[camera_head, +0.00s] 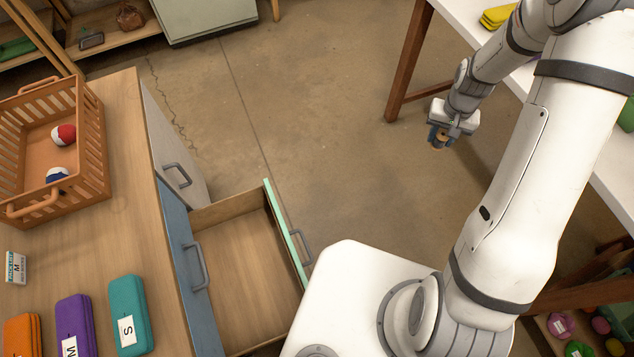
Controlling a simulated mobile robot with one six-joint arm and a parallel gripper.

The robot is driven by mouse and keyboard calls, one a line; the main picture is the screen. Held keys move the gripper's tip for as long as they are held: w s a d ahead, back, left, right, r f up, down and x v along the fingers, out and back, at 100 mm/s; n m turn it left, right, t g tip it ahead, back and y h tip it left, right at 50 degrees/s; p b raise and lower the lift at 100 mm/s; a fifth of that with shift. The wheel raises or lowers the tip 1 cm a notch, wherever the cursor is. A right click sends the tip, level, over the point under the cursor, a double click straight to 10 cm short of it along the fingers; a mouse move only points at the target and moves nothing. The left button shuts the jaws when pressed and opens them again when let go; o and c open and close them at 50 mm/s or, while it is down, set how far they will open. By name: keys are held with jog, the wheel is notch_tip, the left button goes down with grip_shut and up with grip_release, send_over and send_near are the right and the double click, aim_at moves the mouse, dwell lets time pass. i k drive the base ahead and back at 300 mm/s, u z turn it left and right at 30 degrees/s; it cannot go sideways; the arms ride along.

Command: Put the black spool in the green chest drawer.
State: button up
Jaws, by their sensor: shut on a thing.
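My gripper (441,136) hangs over the floor in the upper right, beside the white table. It is shut on a small round spool (438,146) that shows dark parts and a tan end; the fingers hide some of it, and its colour is hard to tell at this size. The green chest drawer (284,234) has a pale green front with a grey handle. It is pulled well out of the chest at lower centre, and its wooden inside looks empty. The gripper is apart from the drawer, up and to its right.
The chest's wooden top bears an orange basket (98,131) with balls, a small box (16,268), and orange, purple (73,322) and teal cases (128,312). Blue and white fronts with handles flank the open drawer. The white table (463,18) is at right. Floor between is clear.

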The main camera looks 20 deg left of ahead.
aim_at(252, 315)
jog(key=z, duration=0.5)
jog(key=i, duration=0.1)
jog(key=u, duration=1.85)
jog(key=k, duration=0.6)
jog(key=u, duration=0.7)
jog(key=k, duration=0.8)
jog(key=u, duration=0.15)
jog(key=i, duration=0.8)
jog(key=z, duration=0.05)
